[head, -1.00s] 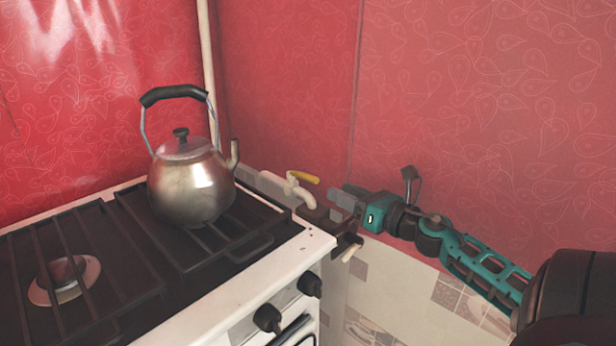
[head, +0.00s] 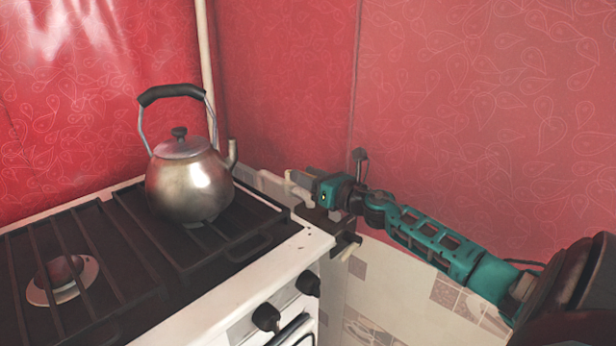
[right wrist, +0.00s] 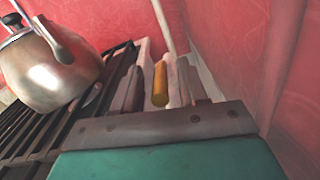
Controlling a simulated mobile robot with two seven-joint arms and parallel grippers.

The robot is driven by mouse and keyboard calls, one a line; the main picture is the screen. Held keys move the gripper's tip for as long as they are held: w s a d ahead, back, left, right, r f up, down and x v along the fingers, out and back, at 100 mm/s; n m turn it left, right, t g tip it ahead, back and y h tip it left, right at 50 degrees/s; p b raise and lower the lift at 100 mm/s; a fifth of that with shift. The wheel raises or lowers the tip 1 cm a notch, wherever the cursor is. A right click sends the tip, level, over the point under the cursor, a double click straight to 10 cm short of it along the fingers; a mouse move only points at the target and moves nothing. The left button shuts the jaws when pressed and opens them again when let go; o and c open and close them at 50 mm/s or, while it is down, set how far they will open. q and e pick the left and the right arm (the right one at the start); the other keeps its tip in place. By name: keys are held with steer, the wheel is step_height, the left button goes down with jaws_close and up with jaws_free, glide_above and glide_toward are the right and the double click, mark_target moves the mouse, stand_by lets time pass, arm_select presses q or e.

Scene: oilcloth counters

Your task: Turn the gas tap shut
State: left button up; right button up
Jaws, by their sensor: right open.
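The gas tap's yellow lever (right wrist: 160,86) shows in the right wrist view, between the two fingers of my right gripper (right wrist: 159,78). The fingers stand apart, with some space on either side of the lever; I cannot tell whether either touches it. In the head view my right gripper (head: 300,182) is at the tap beyond the stove's far right corner and hides the yellow lever. The pale gas pipe (head: 298,197) shows just below it. My left gripper is not in view.
A steel kettle (head: 190,188) stands on the stove grate, left of the tap; it also shows in the right wrist view (right wrist: 50,65). The white stove (head: 215,310) has black knobs on its front. The red wall (head: 480,110) is close behind my right arm.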

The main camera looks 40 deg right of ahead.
steer(key=shift+c, duration=0.2)
jaws_close()
stand_by(0.5)
